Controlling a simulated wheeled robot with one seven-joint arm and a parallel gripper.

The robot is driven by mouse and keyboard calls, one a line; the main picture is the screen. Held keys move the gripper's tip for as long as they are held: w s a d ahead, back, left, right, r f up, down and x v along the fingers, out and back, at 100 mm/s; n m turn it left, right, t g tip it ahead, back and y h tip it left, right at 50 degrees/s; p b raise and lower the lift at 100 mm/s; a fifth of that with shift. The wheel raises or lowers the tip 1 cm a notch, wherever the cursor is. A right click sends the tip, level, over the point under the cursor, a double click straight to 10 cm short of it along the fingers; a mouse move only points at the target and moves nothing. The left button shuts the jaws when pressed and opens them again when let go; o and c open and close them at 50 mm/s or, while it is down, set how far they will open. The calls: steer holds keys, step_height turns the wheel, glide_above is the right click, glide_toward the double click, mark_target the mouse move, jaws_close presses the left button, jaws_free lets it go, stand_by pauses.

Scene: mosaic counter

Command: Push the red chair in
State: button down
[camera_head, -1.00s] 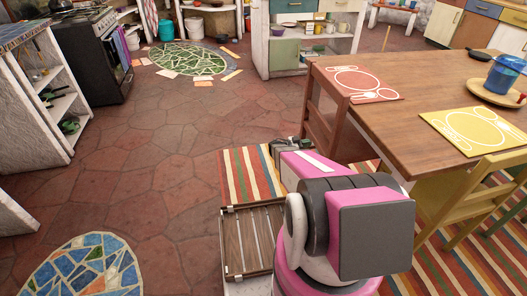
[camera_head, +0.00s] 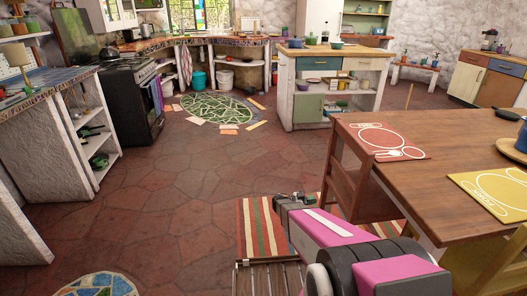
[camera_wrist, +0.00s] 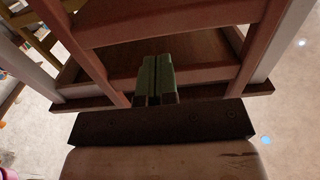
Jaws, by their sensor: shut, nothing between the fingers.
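The red chair (camera_head: 345,172) is reddish brown and stands at the left end of the wooden table (camera_head: 440,165), its back facing left. Part of it is hidden by the table and my arm. In the wrist view, its red frame (camera_wrist: 180,80) spans the picture, with uprights and crossbars. My gripper (camera_head: 284,198) is low, just left of the chair in the head view. In the wrist view, its green fingers (camera_wrist: 156,78) are together and empty, pointing at the chair between the uprights. I cannot tell whether they touch it.
A striped rug (camera_head: 262,228) lies under the chair and my gripper. A red place mat (camera_head: 380,141) and a yellow one (camera_head: 492,188) lie on the table. A kitchen island (camera_head: 330,85) stands behind. The stone floor (camera_head: 150,200) on the left is open.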

steer(key=s+a+r+n+g+y, duration=0.35)
steer(key=s+r+n+y, duration=0.45)
steer(key=s, duration=0.4)
steer(key=s+a+r+n+t+y, duration=0.3)
steer(key=s+a+r+n+y, duration=0.3)
steer(key=a+r+n+y, duration=0.2)
steer(key=a+n+y, duration=0.1)
steer(key=a+y, duration=0.1)
steer(key=a, duration=0.1)
steer(key=shift+s+n, duration=0.2)
steer(key=shift+n, duration=0.1)
steer(key=shift+f, duration=0.1)
